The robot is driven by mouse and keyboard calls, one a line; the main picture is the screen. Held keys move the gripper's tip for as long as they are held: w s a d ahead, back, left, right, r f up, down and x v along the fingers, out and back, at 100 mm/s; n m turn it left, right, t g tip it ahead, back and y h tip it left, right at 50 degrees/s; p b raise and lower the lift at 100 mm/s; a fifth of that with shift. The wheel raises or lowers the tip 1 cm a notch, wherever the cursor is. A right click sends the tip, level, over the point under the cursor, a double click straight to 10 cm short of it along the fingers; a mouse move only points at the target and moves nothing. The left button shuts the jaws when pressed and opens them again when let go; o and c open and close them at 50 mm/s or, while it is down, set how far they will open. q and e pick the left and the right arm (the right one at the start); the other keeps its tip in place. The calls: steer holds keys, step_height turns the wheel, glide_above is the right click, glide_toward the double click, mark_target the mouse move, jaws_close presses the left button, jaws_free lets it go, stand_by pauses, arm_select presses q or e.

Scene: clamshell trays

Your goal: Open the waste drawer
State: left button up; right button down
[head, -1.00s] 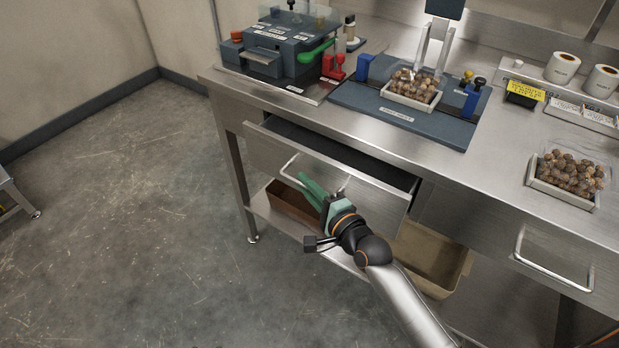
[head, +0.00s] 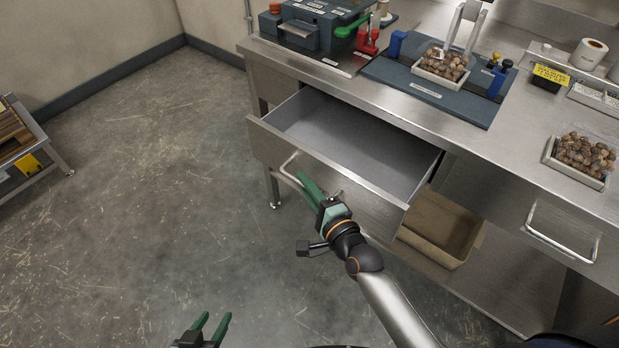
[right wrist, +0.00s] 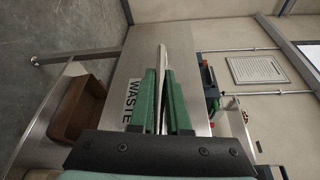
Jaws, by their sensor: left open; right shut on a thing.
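The waste drawer (head: 376,209) is pulled well out of the steel bench in the head view, and its grey interior looks empty. Its bar handle (head: 287,166) is on the front face. My right gripper (head: 311,187) is shut on that handle. In the right wrist view the green fingers (right wrist: 165,98) close on the bar handle (right wrist: 162,60), beside a label (right wrist: 131,102) reading WASTE on the drawer front. My left gripper (head: 212,326) is open and empty at the bottom edge of the head view, over the floor and apart from the drawer.
A second drawer handle (head: 562,232) is on the right of the bench. A tan bin (head: 440,228) sits on the lower shelf. On top are a sealing machine (head: 312,27) and trays of nuts (head: 580,157). The floor to the left is clear up to a low table (head: 45,150).

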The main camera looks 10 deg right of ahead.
stand_by(0.3)
steer(key=c, duration=0.9)
jaws_free()
steer(key=shift+s, duration=0.15)
steer(key=shift+p+v, duration=0.3)
steer(key=shift+v, duration=5.85)
